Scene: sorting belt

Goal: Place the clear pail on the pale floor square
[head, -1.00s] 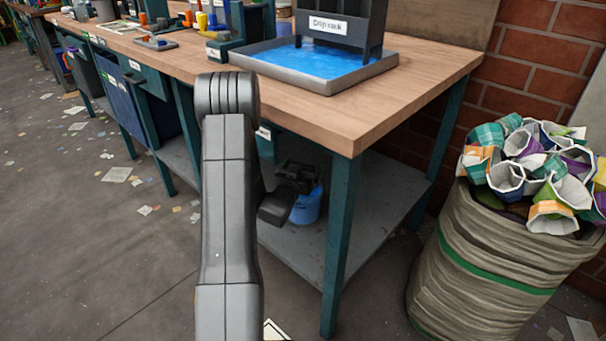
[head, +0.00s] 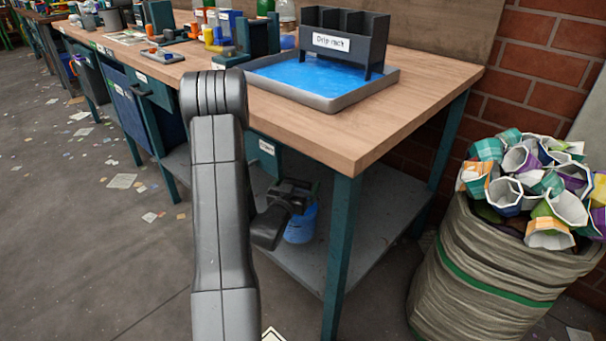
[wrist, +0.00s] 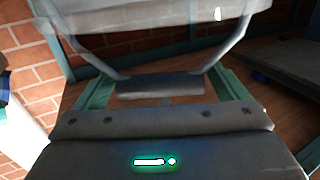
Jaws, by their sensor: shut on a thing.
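The clear pail (head: 301,224), with blue showing in it, is under the near end of the workbench, above or on the grey lower shelf; I cannot tell which. My gripper (head: 292,190) is at its top, shut on its handle. In the wrist view the grey handle grip (wrist: 160,88) lies at my gripper (wrist: 162,100), and the pail (wrist: 150,14) fills the top edge. At the bottom edge of the head view, a small corner of the pale floor square (head: 272,334) shows beside my arm; the rest is cut off.
The workbench leg (head: 342,260) stands just right of the pail, and the grey lower shelf (head: 375,215) runs behind it. The tabletop (head: 400,115) is overhead. A full sack (head: 490,270) stands at right. Open floor (head: 110,250) with scraps lies left.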

